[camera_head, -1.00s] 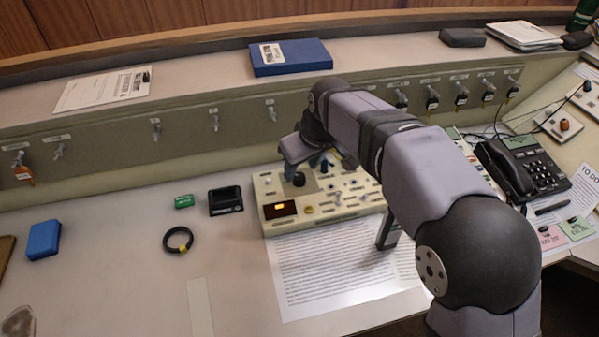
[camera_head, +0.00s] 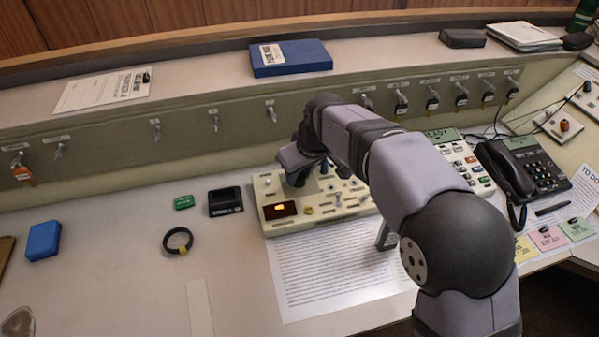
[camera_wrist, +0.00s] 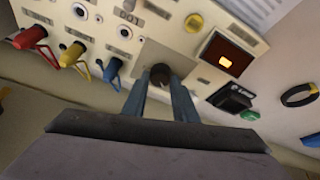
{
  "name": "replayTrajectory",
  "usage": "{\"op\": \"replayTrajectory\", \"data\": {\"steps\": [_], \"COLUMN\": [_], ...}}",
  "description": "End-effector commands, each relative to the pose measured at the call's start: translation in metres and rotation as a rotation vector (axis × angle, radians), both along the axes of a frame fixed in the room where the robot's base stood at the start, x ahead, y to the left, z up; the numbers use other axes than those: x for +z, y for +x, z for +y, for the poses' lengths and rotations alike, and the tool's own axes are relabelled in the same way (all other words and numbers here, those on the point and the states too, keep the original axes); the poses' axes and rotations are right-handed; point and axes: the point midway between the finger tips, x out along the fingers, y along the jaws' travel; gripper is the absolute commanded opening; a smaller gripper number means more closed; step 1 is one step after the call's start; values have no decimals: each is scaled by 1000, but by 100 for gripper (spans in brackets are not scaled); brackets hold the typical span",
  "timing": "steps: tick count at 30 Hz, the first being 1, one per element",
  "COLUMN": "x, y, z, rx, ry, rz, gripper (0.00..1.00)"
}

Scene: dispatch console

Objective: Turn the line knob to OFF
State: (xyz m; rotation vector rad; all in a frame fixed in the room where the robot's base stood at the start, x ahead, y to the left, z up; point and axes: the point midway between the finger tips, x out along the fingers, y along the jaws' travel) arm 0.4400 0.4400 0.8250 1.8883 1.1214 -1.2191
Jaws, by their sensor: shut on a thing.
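The cream control box (camera_head: 345,208) stands on the desk in the middle of the head view, with a lit amber display (camera_head: 280,210) at its front left. The dark round line knob (camera_wrist: 160,72) is on a grey plate of the box in the wrist view. My gripper (camera_wrist: 161,84) has its two blue-grey fingers on either side of the knob, shut on it. In the head view my gripper (camera_head: 297,180) comes down on the box's left part and hides the knob. The knob's pointer and its position labels cannot be made out.
Red (camera_wrist: 30,37), yellow (camera_wrist: 72,56) and blue (camera_wrist: 112,70) plugs stand in the box beside the knob. A black holder (camera_head: 225,201), a green block (camera_head: 184,202) and a black ring (camera_head: 178,240) lie left of the box. A printed sheet (camera_head: 330,280) lies in front.

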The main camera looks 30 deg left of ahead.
Motion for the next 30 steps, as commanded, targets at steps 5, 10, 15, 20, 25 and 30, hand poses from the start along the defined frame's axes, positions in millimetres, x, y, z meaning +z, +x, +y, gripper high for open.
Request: {"op": "replayTrajectory", "data": {"steps": [5,10,15,20,25,30], "x": [2,2,2,1,1,1], "y": [1,2,3,2,2,2], "z": [-1,-1,-1,-1,-1,-1], "rx": [58,180,309,393,417,417], "ry": [-1,-2,-2,-1,1,1], "rz": [2,2,2,0,-1,-2], "gripper": [3,3,3,3,3,3]}}
